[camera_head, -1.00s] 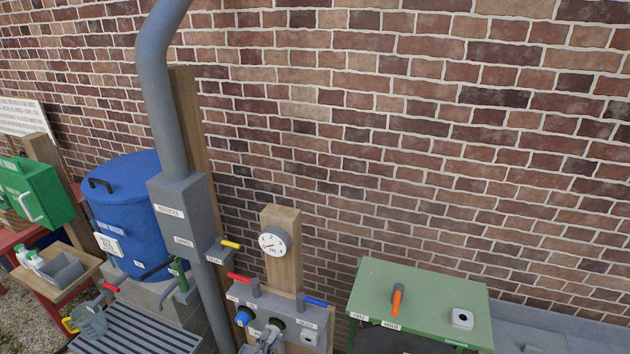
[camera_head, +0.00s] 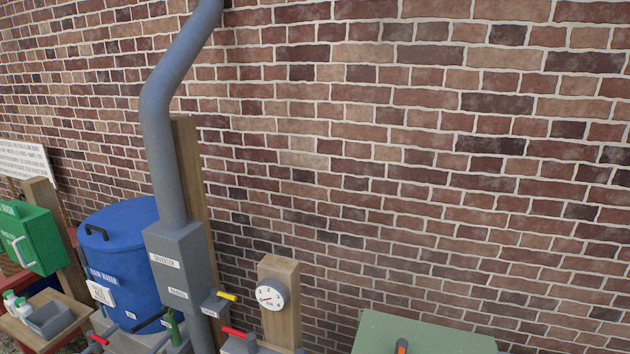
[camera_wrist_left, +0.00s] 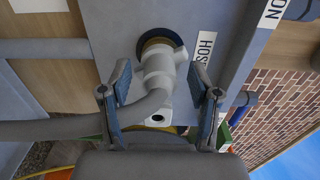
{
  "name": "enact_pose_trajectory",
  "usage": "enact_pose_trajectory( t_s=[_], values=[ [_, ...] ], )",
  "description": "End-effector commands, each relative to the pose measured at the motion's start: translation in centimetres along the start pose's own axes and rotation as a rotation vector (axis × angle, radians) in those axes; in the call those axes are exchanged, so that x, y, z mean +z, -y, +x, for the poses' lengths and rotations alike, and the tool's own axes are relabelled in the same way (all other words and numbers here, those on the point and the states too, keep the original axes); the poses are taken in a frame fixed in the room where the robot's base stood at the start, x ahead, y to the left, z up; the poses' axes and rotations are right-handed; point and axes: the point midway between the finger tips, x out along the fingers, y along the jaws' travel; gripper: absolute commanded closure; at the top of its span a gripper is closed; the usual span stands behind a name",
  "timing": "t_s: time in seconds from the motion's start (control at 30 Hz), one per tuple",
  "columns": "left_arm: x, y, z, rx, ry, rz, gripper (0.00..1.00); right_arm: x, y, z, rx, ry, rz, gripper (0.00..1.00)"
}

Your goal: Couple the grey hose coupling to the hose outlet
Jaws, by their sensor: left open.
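In the left wrist view the grey hose coupling (camera_wrist_left: 158,72) is at the hose outlet (camera_wrist_left: 160,43), a dark and brass-coloured ring on a grey box face. The coupling meets the ring; whether it is locked I cannot tell. A grey hose (camera_wrist_left: 85,128) bends away from it to the left. My left gripper (camera_wrist_left: 160,85) is open, with one finger on each side of the coupling and visible gaps beside it. In the head view, the coupling, the outlet and both grippers are out of frame.
A label reading "HOS" (camera_wrist_left: 204,48) is beside the outlet. In the head view, a red lever (camera_head: 233,332) and a gauge (camera_head: 270,293) show at the bottom. A grey downpipe (camera_head: 165,130), a blue barrel (camera_head: 125,235) and a green table (camera_head: 425,335) stand along the brick wall.

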Motion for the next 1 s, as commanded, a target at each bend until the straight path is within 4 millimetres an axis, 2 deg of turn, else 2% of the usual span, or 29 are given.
enact_pose_trajectory(
  t_s=[0.17, 1.0],
  values=[
    [0.0, 0.0, -0.7, 0.003, 0.001, -0.001, 0.38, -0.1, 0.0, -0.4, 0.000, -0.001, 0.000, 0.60],
    [0.0, 0.0, -8.1, 0.004, 0.000, -0.001, 0.38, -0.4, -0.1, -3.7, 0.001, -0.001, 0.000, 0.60]
  ],
)
